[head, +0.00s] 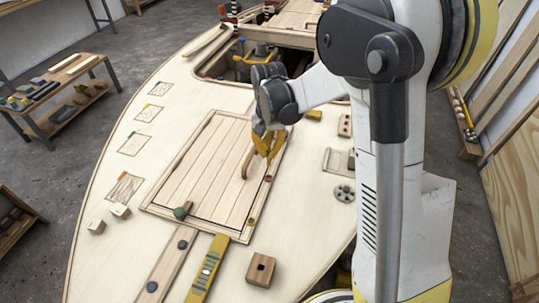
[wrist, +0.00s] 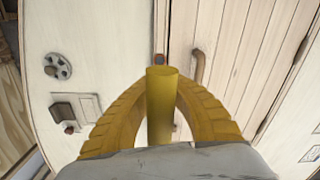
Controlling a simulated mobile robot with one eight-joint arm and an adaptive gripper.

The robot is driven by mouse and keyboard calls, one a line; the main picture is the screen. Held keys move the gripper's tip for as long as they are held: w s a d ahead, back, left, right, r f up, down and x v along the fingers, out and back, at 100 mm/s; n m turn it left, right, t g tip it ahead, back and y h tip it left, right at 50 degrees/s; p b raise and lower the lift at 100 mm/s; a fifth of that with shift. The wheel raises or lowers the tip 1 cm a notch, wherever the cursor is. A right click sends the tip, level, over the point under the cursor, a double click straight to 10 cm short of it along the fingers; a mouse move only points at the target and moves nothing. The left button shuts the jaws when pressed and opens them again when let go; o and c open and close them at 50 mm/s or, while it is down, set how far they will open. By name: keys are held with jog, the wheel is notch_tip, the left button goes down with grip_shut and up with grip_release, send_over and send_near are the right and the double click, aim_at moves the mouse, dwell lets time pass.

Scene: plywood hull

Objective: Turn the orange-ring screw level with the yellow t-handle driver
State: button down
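My gripper (head: 267,148) has yellow fingers and is over the right edge of the plank hatch. In the wrist view the fingers (wrist: 162,85) close around a yellow cylinder, which I take to be the yellow t-handle driver (wrist: 162,105). Its lower end and any crossbar are hidden. A small dark screw head with an orange-brown rim (wrist: 160,58) shows just beyond the cylinder's top; it may be the orange-ring screw. I cannot tell whether the driver touches it, nor its slot angle. In the head view small ringed screws, one reddish (head: 268,178) and one yellow (head: 252,219), sit along the hatch edge.
The plank hatch (head: 205,165) has a curved wooden handle (wrist: 199,68) beside the driver. A yellow level (head: 207,268) and a wooden block (head: 261,269) lie at the front. A grey round knob (head: 344,193) is at right. An open bay (head: 225,68) lies behind.

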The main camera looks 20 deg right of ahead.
aim_at(268, 165)
jog(key=shift+f+b, duration=1.85)
jog(key=shift+f, duration=1)
jog(key=m, duration=0.7)
jog(key=shift+b, duration=0.3)
jog(key=shift+f, duration=0.15)
jog(key=shift+f+b, duration=0.4)
jog(key=shift+b, duration=0.1)
